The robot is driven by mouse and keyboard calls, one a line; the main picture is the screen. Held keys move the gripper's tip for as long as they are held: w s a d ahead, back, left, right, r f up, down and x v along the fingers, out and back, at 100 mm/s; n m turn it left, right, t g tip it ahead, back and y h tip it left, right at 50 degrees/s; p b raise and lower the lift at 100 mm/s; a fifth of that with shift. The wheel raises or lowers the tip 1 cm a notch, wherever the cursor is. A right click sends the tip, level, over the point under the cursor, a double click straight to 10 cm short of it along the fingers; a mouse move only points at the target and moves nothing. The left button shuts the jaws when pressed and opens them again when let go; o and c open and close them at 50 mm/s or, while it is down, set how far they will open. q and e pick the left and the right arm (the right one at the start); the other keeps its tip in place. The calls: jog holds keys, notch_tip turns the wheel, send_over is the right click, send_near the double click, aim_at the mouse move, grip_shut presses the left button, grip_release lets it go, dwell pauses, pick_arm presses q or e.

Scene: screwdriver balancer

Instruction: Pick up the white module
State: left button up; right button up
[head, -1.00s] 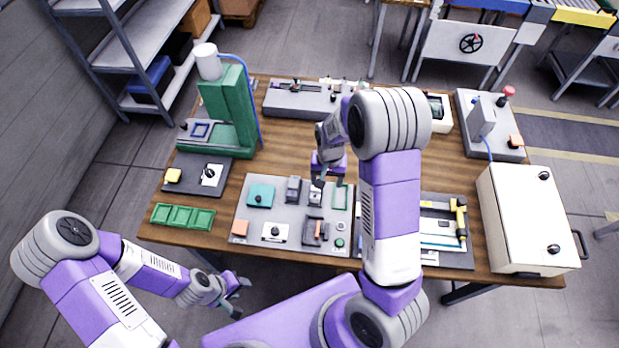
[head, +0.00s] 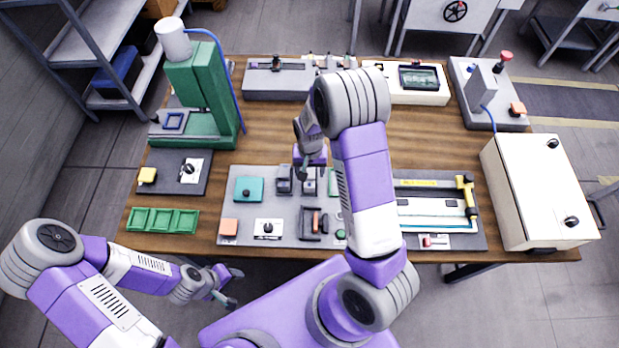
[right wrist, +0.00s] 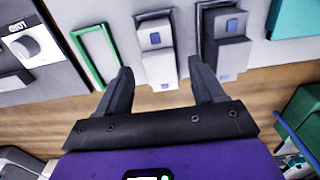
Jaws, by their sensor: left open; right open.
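The white module (right wrist: 157,52), a pale upright block with a blue patch, stands on the grey board in the right wrist view. In the head view it (head: 309,184) is partly hidden below my right gripper (head: 311,168). In the right wrist view my right gripper (right wrist: 161,75) is open, its fingers apart to either side of the module and nothing held. The finger on the right lies between it and a darker grey module (right wrist: 229,45). I cannot tell how far the fingertips are above the board. My left gripper (head: 231,287) is open and empty, off the table's front edge.
The grey board (head: 230,207) also carries a teal block (head: 249,189), a black knob (head: 268,227) and a green frame (right wrist: 95,56) close by. A green press (head: 200,95) stands left, a white box (head: 537,190) right.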

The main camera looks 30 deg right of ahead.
jog(key=shift+f, duration=1.45)
jog(key=c, duration=1.1)
jog(key=shift+r, duration=0.1)
